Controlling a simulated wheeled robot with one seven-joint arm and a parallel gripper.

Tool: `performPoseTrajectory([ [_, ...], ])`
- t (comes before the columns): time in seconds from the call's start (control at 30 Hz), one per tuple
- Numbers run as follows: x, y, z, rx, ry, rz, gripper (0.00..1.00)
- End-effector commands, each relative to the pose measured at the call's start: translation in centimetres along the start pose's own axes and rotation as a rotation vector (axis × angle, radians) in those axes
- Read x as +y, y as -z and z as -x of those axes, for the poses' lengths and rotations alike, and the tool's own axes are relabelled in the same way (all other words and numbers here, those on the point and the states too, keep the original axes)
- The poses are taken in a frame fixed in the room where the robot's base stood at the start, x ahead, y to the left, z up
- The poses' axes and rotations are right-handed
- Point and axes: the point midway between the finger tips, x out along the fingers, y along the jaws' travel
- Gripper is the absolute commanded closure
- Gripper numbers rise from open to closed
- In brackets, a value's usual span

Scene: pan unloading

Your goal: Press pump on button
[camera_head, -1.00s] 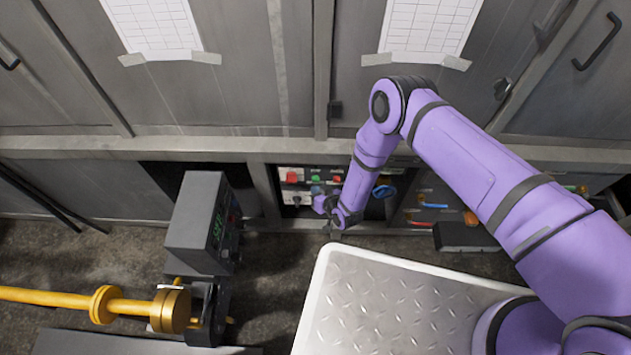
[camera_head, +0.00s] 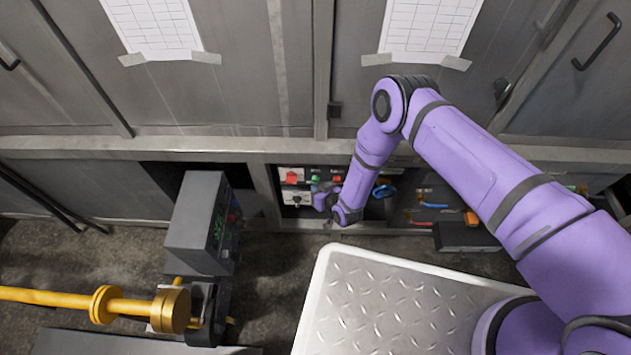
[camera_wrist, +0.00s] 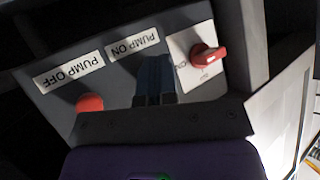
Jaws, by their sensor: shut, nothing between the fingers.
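The PUMP ON label (camera_wrist: 133,43) sits on a grey panel in the wrist view. My gripper (camera_wrist: 155,92) is shut and empty, its dark fingers in front of the panel just below that label. They hide the place where its button would be, so I cannot tell whether they touch it. A small green button (camera_head: 315,179) shows on the panel in the head view, just above my gripper (camera_head: 322,196). The PUMP OFF label (camera_wrist: 68,72) and a red button (camera_wrist: 90,103) are to the left in the wrist view.
A red rotary switch (camera_wrist: 208,57) on a white plate is right of the fingers in the wrist view. A grey box with a display (camera_head: 197,228) and a yellow pipe (camera_head: 130,305) stand left. A metal-topped platform (camera_head: 385,310) lies in front.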

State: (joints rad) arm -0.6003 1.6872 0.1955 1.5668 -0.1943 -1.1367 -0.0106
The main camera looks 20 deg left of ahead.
Motion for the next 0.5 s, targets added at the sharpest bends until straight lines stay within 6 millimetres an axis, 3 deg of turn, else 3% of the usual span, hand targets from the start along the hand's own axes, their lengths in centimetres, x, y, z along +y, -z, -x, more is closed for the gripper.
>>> performPoseTrajectory([
  [0.5,0.26,0.24,-0.35,0.0,0.0,0.0,1.0],
])
